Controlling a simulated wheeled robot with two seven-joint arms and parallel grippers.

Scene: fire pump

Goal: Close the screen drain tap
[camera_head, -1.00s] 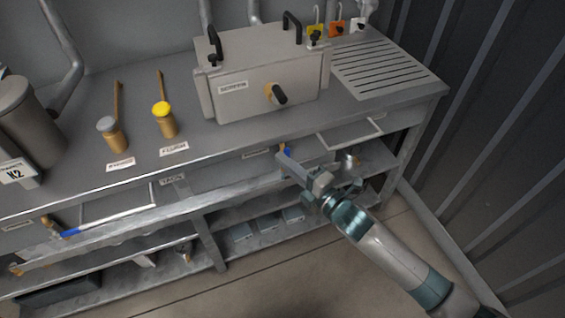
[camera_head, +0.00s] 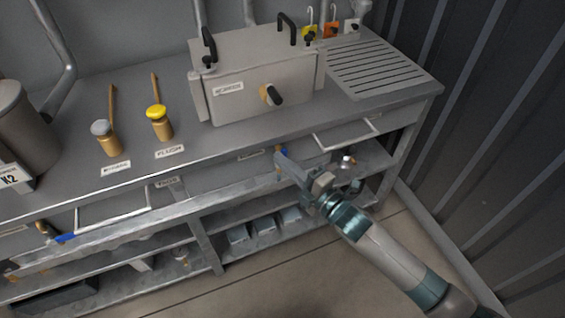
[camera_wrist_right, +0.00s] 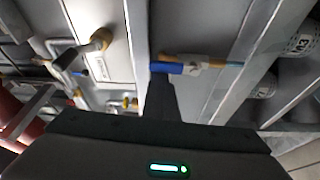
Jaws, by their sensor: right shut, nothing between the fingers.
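The screen drain tap (camera_head: 282,149) has a blue handle and sits under the bench's front edge, below the grey screen box (camera_head: 236,103). In the right wrist view its blue handle (camera_wrist_right: 167,68) lies sideways, with a pale metal body and a brass part to its right. My right gripper (camera_head: 281,161) is shut and empty, its tips right at the blue handle. In the wrist view the dark fingers (camera_wrist_right: 160,82) reach up to the handle's underside; I cannot tell whether they touch. They hide part of it. My left gripper is not in view.
Another blue-handled tap (camera_head: 64,238) is under the bench at the far left. Yellow-topped (camera_head: 157,112) and grey-topped (camera_head: 100,128) levers stand on the bench. A lower shelf (camera_head: 215,240) carries grey boxes. The floor in front is clear; a ribbed dark wall (camera_head: 490,120) is at right.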

